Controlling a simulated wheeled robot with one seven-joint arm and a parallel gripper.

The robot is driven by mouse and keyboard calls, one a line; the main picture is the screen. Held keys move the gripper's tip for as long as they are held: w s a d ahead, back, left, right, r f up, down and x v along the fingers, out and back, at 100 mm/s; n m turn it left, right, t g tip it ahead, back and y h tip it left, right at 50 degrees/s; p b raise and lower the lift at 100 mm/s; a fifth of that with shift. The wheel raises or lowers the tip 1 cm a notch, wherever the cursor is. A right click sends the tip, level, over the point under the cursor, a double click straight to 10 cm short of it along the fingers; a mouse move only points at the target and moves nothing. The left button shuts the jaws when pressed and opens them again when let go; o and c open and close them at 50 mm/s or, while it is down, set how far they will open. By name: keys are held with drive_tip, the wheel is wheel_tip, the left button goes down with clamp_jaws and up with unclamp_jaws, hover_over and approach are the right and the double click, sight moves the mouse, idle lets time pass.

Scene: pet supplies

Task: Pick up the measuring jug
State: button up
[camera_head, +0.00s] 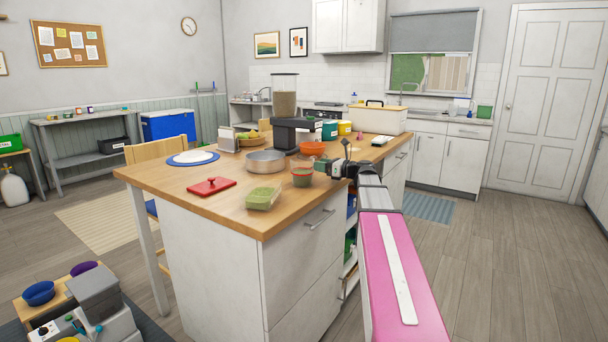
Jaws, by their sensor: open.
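My arm reaches in from the lower right. My gripper (324,167) is open over the island, just right of the jug. The fingers are small and dark, and I cannot tell whether they touch the jug.
The front left corner is bare.

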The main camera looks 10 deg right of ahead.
drive_tip(key=x, duration=0.3)
drive_tip(key=shift+d, duration=0.1)
clamp_jaws()
drive_tip(key=shift+r, duration=0.15)
drive_tip(key=shift+r, duration=0.5)
drive_tip(key=r, duration=0.3)
drive_tip(key=shift+s+a+r, duration=0.15)
drive_tip(key=shift+s+a, duration=0.1)
drive_tip(key=shift+a, duration=0.1)
drive_tip(key=s+a+r, duration=0.4)
drive_tip(key=a+r, duration=0.2)
drive_tip(key=a, duration=0.4)
drive_tip(key=w+d+r+n+t+h, duration=0.1)
drive_tip(key=w+d, duration=0.1)
drive_tip(key=w, duration=0.7)
drive_tip(key=w+d+r+n+t+h, duration=0.1)
drive_tip(key=w+d+r+h, duration=0.1)
drive_tip(key=w, duration=0.8)
drive_tip(key=w+d+r+n+t+h, duration=0.1)
drive_tip(key=w+d, duration=0.1)
drive_tip(key=w, duration=0.7)
drive_tip(key=shift+w+d+r+h, duration=0.2)
drive_tip(key=shift+w+d+h, duration=0.1)
drive_tip(key=shift+d+h, duration=0.1)
